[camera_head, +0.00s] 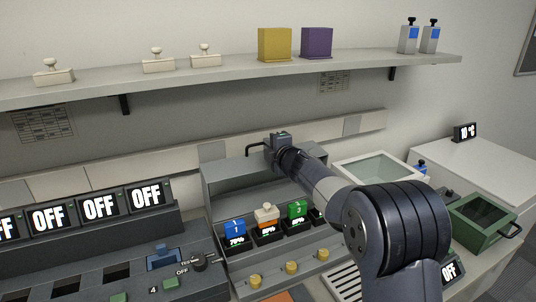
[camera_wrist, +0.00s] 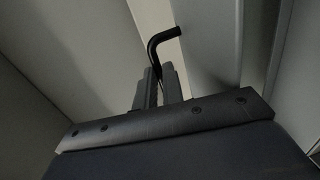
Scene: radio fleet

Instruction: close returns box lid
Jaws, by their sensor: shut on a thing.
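A grey box (camera_head: 213,205) with a raised lid (camera_head: 228,172) stands in the middle of the counter; I see no label naming it as the returns box. A black bent handle (camera_head: 254,147) sits at the lid's upper edge. My gripper (camera_head: 281,146) is at this handle, with my arm reaching in from the right. In the wrist view my gripper (camera_wrist: 160,80) is shut on the handle (camera_wrist: 163,40), whose bent end sticks out past the fingers. The exact contact is dark and partly hidden.
Blue, white and green items (camera_head: 266,216) sit in the box's front row above yellow knobs (camera_head: 291,267). A shelf (camera_head: 225,74) with stamps and yellow and purple boxes runs above. A panel of OFF displays (camera_head: 100,207) is left; a green tray (camera_head: 481,222) is right.

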